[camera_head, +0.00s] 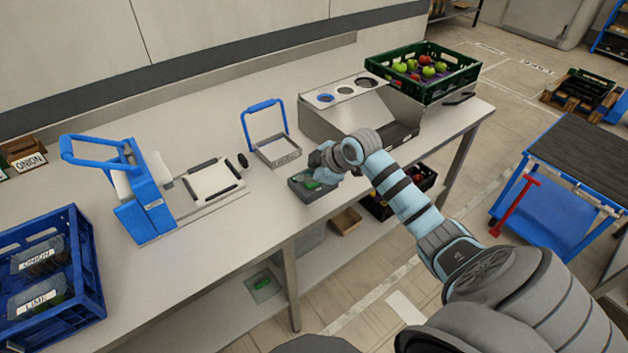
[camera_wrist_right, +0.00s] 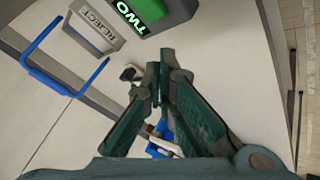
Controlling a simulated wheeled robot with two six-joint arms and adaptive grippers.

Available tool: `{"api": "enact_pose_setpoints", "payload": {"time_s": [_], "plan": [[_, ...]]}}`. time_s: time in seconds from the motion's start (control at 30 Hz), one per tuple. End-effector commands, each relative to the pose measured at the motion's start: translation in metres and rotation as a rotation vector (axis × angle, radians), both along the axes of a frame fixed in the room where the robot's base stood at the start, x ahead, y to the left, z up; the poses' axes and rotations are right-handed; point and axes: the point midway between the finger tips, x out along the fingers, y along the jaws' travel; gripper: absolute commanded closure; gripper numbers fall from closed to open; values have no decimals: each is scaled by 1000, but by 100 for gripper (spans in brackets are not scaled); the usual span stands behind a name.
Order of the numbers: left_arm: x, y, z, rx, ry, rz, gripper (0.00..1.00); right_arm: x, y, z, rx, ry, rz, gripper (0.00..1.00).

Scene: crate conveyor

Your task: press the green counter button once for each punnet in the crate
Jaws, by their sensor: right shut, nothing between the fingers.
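The counter (camera_head: 299,191) is a dark grey box with green on its top, near the bench's front edge. In the right wrist view its display (camera_wrist_right: 127,15) reads TWO in green, and the bright green button (camera_wrist_right: 150,9) shows beside it, cut by the top edge. My right gripper (camera_head: 322,170) is over the counter in the head view; in the wrist view its fingertips (camera_wrist_right: 162,55) are together, empty, and appear apart from the button. The blue crate (camera_head: 92,268) at the left holds dark punnets labelled ONION (camera_head: 40,258) and LIME (camera_head: 42,297). My left gripper is out of view.
A REJECT tray (camera_head: 277,152) with a blue handle (camera_head: 262,106) stands behind the counter. A blue press-like device (camera_head: 145,200) is left of it. A green crate (camera_head: 440,92) of apples is at the back right. Bench between is clear.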

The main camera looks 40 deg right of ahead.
Motion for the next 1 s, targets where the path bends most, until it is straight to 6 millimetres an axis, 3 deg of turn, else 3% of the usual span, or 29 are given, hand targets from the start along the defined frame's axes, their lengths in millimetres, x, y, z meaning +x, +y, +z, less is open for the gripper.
{"api": "enact_pose_setpoints", "payload": {"time_s": [0.1, 0.3, 0.67, 1.0], "plan": [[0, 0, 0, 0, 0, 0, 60, 23, -26, 36, -14, -69, 19, 100], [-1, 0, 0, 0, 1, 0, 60, 34, -41, 58, -20, -113, 31, 100], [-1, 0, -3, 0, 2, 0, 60, 34, -40, 54, -20, -111, 31, 100], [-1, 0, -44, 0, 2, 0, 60, 34, -40, 17, -20, -111, 31, 100]]}}
